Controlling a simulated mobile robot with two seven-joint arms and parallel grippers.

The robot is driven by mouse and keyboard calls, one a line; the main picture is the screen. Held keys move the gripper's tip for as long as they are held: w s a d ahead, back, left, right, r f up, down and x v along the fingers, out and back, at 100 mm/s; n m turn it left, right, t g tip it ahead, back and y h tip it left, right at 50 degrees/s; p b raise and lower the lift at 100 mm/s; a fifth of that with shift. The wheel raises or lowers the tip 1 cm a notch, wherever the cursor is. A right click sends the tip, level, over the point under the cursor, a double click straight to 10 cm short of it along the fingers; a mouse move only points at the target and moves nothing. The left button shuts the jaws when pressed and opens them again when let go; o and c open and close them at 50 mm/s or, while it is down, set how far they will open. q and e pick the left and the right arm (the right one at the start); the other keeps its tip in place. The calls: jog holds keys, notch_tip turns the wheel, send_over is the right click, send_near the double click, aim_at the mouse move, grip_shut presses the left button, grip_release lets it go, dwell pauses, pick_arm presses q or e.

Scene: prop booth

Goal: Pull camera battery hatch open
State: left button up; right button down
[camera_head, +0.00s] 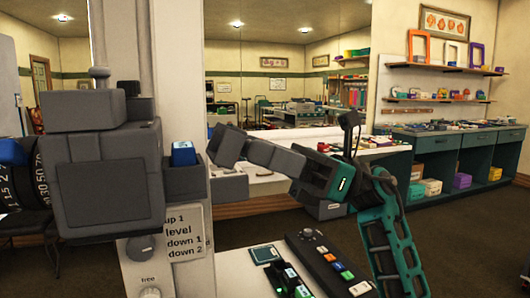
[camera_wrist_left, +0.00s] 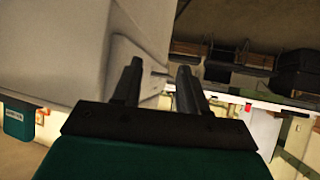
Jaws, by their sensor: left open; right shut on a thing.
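The large grey camera (camera_head: 105,165) fills the left of the head view, its dark numbered lens at the picture edge. A blue battery (camera_head: 184,154) shows at the camera's right side. The grey hatch (camera_head: 226,147) stands out to the right of the battery, apart from the camera's main body. My right gripper (camera_head: 247,152) reaches in from the right and is shut on the hatch; the exact contact is hard to see. My left gripper (camera_wrist_left: 157,75) is open and empty in the left wrist view, close to a large pale surface (camera_wrist_left: 60,50).
A white stand with a printed label (camera_head: 184,232) and knobs is below the camera. A control panel with coloured buttons (camera_head: 330,262) lies under my right arm. Green cabinets (camera_head: 450,160) and stocked shelves (camera_head: 440,68) are far right. Open floor lies between.

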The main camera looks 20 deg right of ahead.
jog(key=h, duration=0.1)
jog(key=r+h+p, duration=0.1)
jog(key=shift+a+r+h, duration=0.1)
jog(key=shift+r+h, duration=0.2)
jog(key=c, duration=1)
grip_release()
jog(key=d, duration=0.4)
jog(key=d+f, duration=0.1)
jog(key=d, duration=0.3)
jog(key=d+f+b, duration=0.1)
jog(key=d, duration=0.3)
jog(key=shift+w+d+f, duration=0.15)
jog(key=shift+w+d, duration=0.05)
jog(key=shift+d, duration=0.2)
